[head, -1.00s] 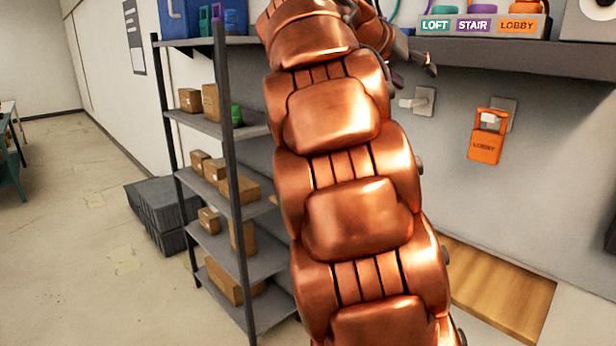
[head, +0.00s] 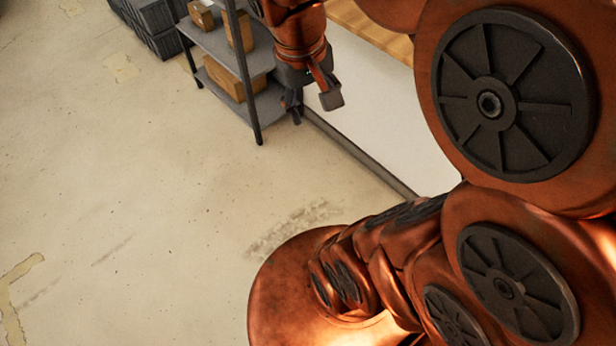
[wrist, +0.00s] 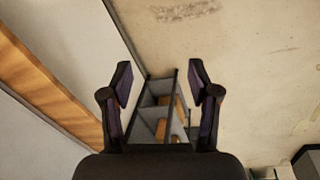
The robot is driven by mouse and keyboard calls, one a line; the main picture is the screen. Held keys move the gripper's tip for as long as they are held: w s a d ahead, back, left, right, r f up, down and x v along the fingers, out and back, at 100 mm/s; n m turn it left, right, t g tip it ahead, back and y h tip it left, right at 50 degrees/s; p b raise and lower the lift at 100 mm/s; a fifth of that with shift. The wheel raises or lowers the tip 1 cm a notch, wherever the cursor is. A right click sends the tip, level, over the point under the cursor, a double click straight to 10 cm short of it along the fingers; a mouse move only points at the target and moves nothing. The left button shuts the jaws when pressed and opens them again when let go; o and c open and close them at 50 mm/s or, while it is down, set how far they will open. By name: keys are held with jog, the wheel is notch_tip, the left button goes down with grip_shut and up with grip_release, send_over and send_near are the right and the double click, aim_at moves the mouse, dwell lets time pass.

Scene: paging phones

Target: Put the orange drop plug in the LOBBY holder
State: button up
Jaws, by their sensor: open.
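My gripper (head: 314,107) hangs fingers down near the lower end of the shelf rack in the head view. It is open and empty. In the wrist view its two dark fingers (wrist: 160,88) stand apart with nothing between them but the shelf rack beyond. The orange drop plug and the LOBBY holder are in neither current view.
The grey shelf rack (head: 259,105) with cardboard boxes (head: 236,84) stands close behind my gripper. Dark stacked crates (head: 150,22) are at the upper left. A wooden surface (head: 368,30) runs along the white wall panel (head: 370,120). The floor (head: 130,200) at left is clear.

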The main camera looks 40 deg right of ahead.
jog(key=s+a+f+n+g+y, duration=0.1)
jog(key=s+a+f+n+y, duration=0.1)
jog(key=s+a+f, duration=0.5)
jog(key=s+a, duration=0.1)
jog(key=s, duration=0.1)
jog(key=shift+s+g, duration=0.3)
jog(key=shift+g, duration=0.1)
jog(key=shift+c, duration=0.4)
